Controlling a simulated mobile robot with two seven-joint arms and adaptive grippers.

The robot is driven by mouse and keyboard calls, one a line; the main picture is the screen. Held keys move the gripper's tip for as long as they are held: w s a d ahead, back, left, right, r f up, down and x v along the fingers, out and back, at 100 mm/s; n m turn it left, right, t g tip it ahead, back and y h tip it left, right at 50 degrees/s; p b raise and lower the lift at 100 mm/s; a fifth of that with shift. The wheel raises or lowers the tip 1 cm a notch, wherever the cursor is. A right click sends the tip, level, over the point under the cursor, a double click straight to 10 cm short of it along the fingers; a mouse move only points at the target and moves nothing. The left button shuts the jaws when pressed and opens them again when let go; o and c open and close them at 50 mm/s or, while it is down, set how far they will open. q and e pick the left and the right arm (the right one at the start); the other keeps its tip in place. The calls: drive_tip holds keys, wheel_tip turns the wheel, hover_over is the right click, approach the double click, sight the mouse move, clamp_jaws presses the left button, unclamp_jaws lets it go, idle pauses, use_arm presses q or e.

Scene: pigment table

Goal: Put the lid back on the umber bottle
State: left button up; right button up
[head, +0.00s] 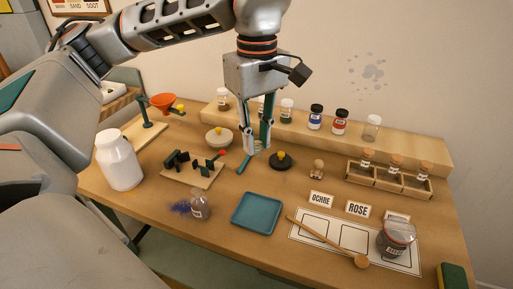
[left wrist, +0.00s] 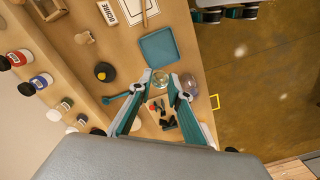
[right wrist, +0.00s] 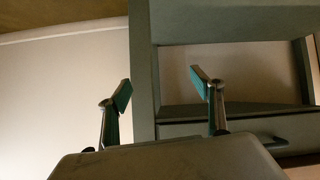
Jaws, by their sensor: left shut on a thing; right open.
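My left gripper (head: 257,151) points down above the middle of the table, behind the teal tray (head: 257,213). In the left wrist view its fingertips (left wrist: 160,84) are shut on a small, clear, round thing (left wrist: 160,78); I cannot tell whether it is the lid. No label that I can read says umber. A glass bottle (head: 199,207) stands left of the tray, beside a blue powder spill, and also shows in the left wrist view (left wrist: 188,86). A labelled glass jar (head: 396,240) stands at the front right. My right gripper (right wrist: 160,88) is open and empty, away from the table.
Several jars, including a blue one (head: 316,118) and a red one (head: 340,122), stand on the back shelf (head: 420,148). A rack (head: 388,181) holds corked bottles. A white jug (head: 119,162) stands at left. A black disc with a yellow knob (head: 281,161) lies near my left gripper.

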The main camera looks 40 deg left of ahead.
use_arm(q)
drive_tip(key=shift+r, duration=0.1)
use_arm(e)
drive_tip(key=shift+f, duration=0.1)
drive_tip(key=c, duration=0.5)
use_arm(q)
drive_tip(key=shift+w+f+m, duration=0.1)
drive_tip(key=shift+f+m, duration=0.2)
drive_tip(key=shift+f, duration=0.05)
drive_tip(key=w+f+m, duration=0.1)
drive_tip(key=f+m, duration=0.3)
drive_tip(key=f, duration=0.1)
drive_tip(key=w+d+f+m, duration=0.1)
drive_tip(key=f+m, duration=0.3)
drive_tip(key=f, duration=0.1)
drive_tip(key=w+d+f+m, duration=0.1)
drive_tip(key=f+m, duration=0.3)
drive_tip(key=f, duration=0.1)
drive_tip(key=shift+w+d+f, duration=0.15)
drive_tip(key=shift+w+d, duration=0.05)
drive_tip(key=shift+d+f+m, duration=0.1)
drive_tip(key=shift+f+m, duration=0.45)
drive_tip(key=shift+m, duration=0.15)
use_arm(e)
drive_tip(key=shift+o, duration=0.2)
